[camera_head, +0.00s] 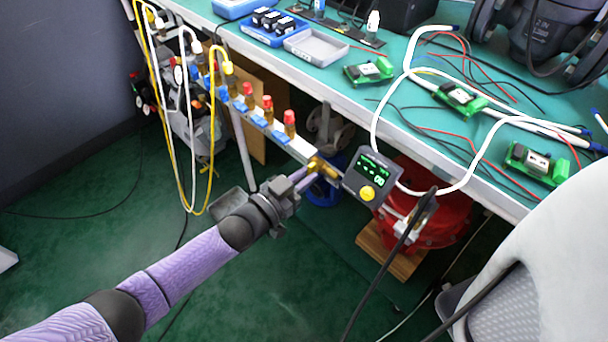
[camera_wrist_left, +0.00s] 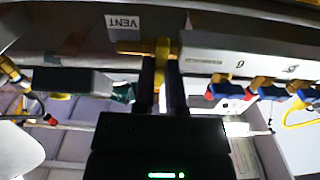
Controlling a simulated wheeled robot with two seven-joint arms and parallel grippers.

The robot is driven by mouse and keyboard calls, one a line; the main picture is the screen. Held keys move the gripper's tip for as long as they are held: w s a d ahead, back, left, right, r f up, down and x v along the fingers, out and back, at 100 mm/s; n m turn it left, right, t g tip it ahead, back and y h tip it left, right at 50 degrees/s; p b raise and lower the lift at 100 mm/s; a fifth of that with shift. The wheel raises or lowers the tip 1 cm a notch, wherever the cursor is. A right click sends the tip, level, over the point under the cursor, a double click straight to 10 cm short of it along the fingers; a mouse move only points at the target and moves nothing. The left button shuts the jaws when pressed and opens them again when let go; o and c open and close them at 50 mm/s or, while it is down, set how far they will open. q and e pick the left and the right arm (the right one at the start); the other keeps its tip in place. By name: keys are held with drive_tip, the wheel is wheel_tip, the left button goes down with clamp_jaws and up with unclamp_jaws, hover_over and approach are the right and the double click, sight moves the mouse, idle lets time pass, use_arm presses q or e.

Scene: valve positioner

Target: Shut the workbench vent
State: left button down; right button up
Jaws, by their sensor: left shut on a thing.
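The workbench vent valve is a brass fitting (camera_head: 325,168) at the right end of the manifold rail under the bench edge, just left of the digital gauge. In the left wrist view its brass body (camera_wrist_left: 130,47) lies along the rail, below a white VENT label (camera_wrist_left: 122,22). A brass handle (camera_wrist_left: 162,48) stands across this body and points toward my gripper. My left gripper (camera_head: 308,176) reaches it from the lower left. In the wrist view its dark fingers (camera_wrist_left: 161,85) are shut on the handle, one on each side, hiding part of it.
Several red-capped valves with blue handles (camera_head: 268,110) line the rail to the left. A digital gauge (camera_head: 371,178) with a yellow knob sits close right of the vent. Yellow and white hoses (camera_head: 210,140) hang at left. A chair (camera_head: 545,255) stands at right. Green floor is open below.

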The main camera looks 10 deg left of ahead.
use_arm(q)
drive_tip(key=shift+n, duration=0.4)
use_arm(e)
drive_tip(key=shift+d, duration=0.35)
use_arm(q)
drive_tip(key=c, duration=0.7)
unclamp_jaws()
use_arm(e)
drive_tip(key=shift+a, duration=0.25)
drive_tip(key=shift+r, duration=0.1)
use_arm(q)
drive_tip(key=p+v, duration=0.3)
drive_tip(key=v, duration=0.7)
drive_tip(key=shift+p, duration=0.4)
use_arm(e)
drive_tip(key=r, duration=0.1)
drive_tip(key=w+r, duration=0.1)
drive_tip(key=r, duration=0.1)
drive_tip(key=shift+w+d+r, duration=0.15)
drive_tip(key=shift+d+r, duration=0.05)
drive_tip(key=shift+d, duration=0.05)
